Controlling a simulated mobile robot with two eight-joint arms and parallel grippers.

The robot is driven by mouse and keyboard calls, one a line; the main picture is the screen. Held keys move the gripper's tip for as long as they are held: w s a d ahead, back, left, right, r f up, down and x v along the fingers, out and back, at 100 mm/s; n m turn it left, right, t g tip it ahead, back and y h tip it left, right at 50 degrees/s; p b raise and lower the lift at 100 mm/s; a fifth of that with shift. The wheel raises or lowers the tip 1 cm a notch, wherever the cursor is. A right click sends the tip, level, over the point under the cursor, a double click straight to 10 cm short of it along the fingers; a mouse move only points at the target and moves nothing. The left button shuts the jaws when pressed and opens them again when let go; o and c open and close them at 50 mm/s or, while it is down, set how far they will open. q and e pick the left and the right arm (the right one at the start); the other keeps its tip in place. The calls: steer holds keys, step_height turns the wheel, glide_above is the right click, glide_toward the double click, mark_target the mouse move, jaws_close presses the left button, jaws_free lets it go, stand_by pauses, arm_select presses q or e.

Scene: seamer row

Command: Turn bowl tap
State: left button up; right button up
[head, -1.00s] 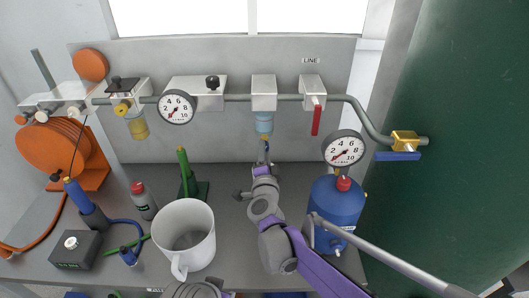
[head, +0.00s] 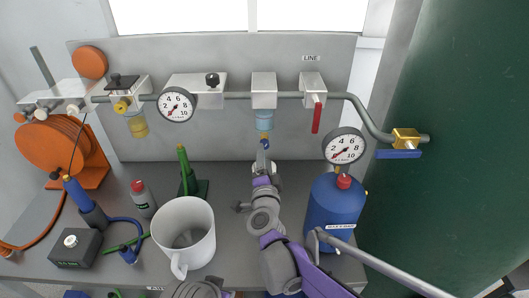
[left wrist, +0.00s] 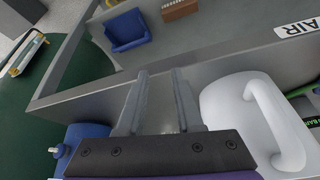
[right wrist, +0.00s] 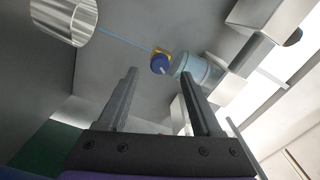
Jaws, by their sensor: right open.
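A light-blue filter bowl (head: 265,121) hangs under a white block on the pipe line. Its small tap (head: 264,139), blue with brass, is at its lower end. In the right wrist view, the tap (right wrist: 160,63) shows between my open fingertips, beside the bowl (right wrist: 198,72). My right gripper (head: 264,155) is just below the tap, with its fingers pointing up toward it. I cannot tell whether they touch it. My left gripper (left wrist: 162,76) is open and empty, over the bench edge near a white mug (left wrist: 245,125).
A blue tank (head: 335,208) with a gauge (head: 344,146) stands right of my right arm. The mug (head: 184,235) stands to its left. A red lever (head: 316,118) hangs right of the bowl. A pale ribbed cylinder (right wrist: 64,18) shows in the right wrist view.

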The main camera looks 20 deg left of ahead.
steer(key=v, duration=0.6)
steer(key=shift+s, duration=0.35)
steer(key=shift+d, duration=0.1)
